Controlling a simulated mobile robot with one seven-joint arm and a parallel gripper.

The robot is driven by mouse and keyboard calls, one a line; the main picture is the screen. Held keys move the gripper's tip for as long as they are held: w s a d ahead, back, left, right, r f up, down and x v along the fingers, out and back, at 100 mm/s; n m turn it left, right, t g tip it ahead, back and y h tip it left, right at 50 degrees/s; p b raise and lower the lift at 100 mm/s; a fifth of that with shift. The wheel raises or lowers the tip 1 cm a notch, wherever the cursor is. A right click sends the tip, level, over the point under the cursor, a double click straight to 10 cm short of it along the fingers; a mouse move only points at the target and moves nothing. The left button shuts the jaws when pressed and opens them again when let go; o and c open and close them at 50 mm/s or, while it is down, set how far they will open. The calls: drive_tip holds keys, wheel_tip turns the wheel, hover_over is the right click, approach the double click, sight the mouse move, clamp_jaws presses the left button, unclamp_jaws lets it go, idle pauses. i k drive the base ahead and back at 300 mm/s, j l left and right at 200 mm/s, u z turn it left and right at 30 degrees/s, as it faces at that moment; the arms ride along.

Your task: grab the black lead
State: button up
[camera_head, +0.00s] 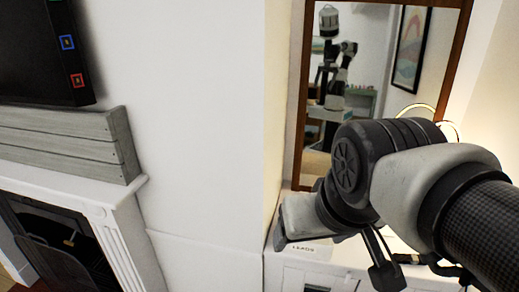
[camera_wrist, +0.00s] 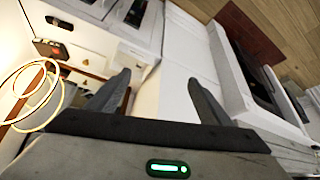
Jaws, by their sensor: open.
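A dark, strap-like thing (camera_head: 412,259), which looks like the black lead, lies on the white cabinet top (camera_head: 345,256) at the lower right of the head view. My arm hides part of it. In the wrist view a dark thing with a thin dark line trailing from it (camera_wrist: 48,47) lies at the upper left and may be the same lead. My gripper (camera_wrist: 158,85) is open, with nothing between its fingers. It is apart from the dark thing, which sits left of and beyond the fingers in the wrist view.
A pale label reading LEADS (camera_head: 303,247) is on the cabinet. A wood-framed mirror (camera_head: 300,130) stands behind it, with a glowing ring lamp (camera_head: 420,106) beside it. A white fireplace (camera_head: 118,222) with a grey mantel (camera_head: 75,143) is at left.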

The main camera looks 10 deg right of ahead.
sight(411, 258)
drive_tip(key=z, duration=1.2)
drive_tip(key=j+z, duration=0.25)
drive_tip(key=i+z, duration=0.15)
drive_tip(key=z, duration=0.15)
drive_tip(key=k+j, duration=0.1)
drive_tip(key=k, duration=0.5)
